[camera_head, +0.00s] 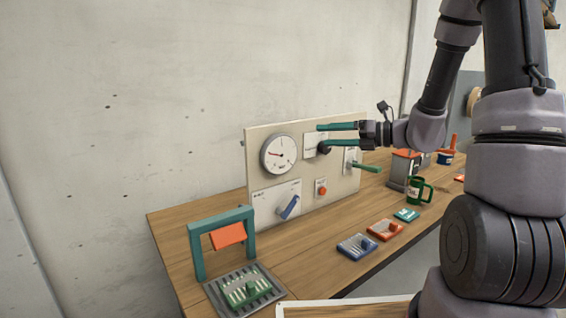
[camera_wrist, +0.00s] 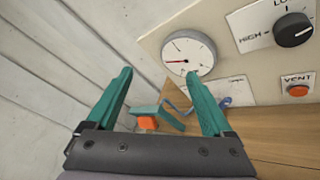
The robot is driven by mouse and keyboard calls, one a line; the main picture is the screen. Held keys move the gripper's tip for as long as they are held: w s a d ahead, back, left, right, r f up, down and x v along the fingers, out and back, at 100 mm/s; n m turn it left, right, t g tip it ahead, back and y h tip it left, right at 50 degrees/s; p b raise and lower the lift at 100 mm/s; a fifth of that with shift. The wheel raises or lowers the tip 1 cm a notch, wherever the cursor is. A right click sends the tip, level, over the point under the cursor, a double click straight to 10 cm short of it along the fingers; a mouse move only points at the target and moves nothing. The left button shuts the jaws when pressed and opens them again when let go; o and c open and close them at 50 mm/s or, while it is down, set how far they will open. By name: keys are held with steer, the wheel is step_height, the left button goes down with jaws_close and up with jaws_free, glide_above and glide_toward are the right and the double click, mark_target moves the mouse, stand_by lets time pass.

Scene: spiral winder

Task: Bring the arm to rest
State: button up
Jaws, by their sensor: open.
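My gripper (camera_head: 325,135) is open, its two teal fingers pointing left in front of the upright beige panel (camera_head: 349,196). In the wrist view its fingertips (camera_wrist: 160,73) are wide apart with nothing held between them. The black knob (camera_head: 324,148) is close to the lower finger in the head view. In the wrist view the knob (camera_wrist: 294,30) lies to the right, outside the fingers. The right fingertip overlaps the lower edge of the round gauge (camera_wrist: 189,52); I cannot tell whether anything touches.
The panel also carries a blue lever (camera_head: 289,207), a red vent button (camera_head: 321,187) and a green handle (camera_head: 366,167). A teal frame (camera_head: 198,252) with an orange flap stands at front left.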

steer(key=s+r+n+g+h, duration=0.2)
steer(key=s+n+g+h, duration=0.1)
steer(key=s+n, duration=0.45)
steer(key=s+r+n+g+h, duration=0.2)
steer(key=s+r+n+h, duration=0.1)
steer(key=s+n, duration=0.5)
steer(key=s+d+r+n+t+h, duration=0.2)
steer(key=d+r+n+h, duration=0.1)
steer(key=n, duration=0.3)
steer(key=s+d+r+n+t+h, duration=0.2)
steer(key=d+r+n+t+h, duration=0.1)
steer(key=d+n, duration=0.3)
steer(key=shift+s+d+r+h, duration=0.15)
steer(key=shift+s+r+h, duration=0.05)
steer(key=shift+s+h, duration=0.2)
